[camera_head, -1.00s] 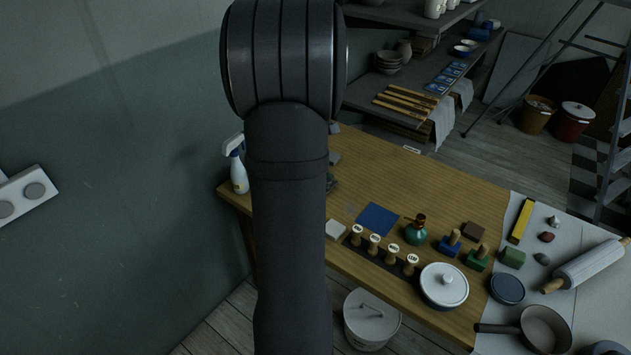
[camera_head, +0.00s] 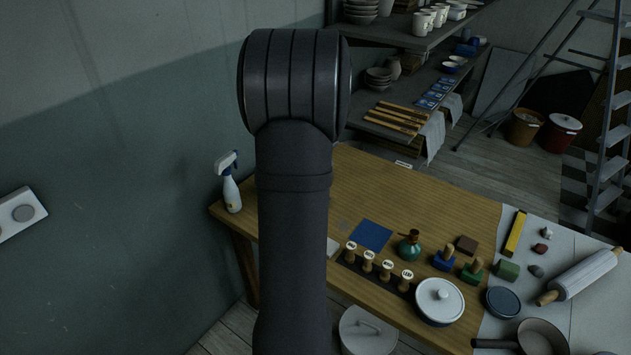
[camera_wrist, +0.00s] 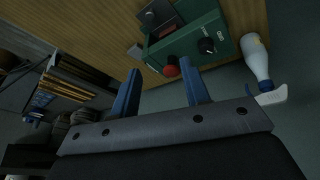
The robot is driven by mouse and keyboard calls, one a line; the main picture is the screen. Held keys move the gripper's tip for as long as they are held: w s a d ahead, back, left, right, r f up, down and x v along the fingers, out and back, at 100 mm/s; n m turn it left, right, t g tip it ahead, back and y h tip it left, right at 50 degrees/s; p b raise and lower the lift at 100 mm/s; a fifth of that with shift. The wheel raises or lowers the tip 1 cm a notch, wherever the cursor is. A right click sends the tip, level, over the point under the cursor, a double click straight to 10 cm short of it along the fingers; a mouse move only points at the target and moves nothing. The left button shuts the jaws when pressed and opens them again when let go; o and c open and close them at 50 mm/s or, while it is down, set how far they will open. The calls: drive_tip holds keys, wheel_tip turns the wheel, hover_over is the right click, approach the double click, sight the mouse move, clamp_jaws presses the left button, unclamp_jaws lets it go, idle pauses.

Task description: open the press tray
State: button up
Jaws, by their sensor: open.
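In the head view my arm hides the press and the gripper.
A spray bottle (camera_head: 231,186) stands at the table's left edge, close beside the press in the wrist view. Stamps (camera_head: 387,270), a blue cloth (camera_head: 371,235), a teal bottle (camera_head: 409,247) and a lidded pot (camera_head: 439,300) lie nearer. The table's (camera_head: 420,195) far middle is clear.

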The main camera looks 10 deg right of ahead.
drive_tip(key=w+d+f+m, duration=0.1)
drive_tip(key=w+f, duration=0.1)
drive_tip(key=f, duration=0.5)
drive_tip(key=w+d+f+m, duration=0.1)
drive_tip(key=w+f, duration=0.1)
drive_tip(key=f, duration=0.4)
drive_tip(key=w+d+f+m, duration=0.1)
drive_tip(key=w+f+m, duration=0.1)
drive_tip(key=f, duration=0.5)
drive_tip(key=shift+w+d+f, duration=0.15)
drive_tip(key=shift+w+f, duration=0.2)
drive_tip(key=shift+w, duration=0.15)
drive_tip(key=shift+c, duration=0.2)
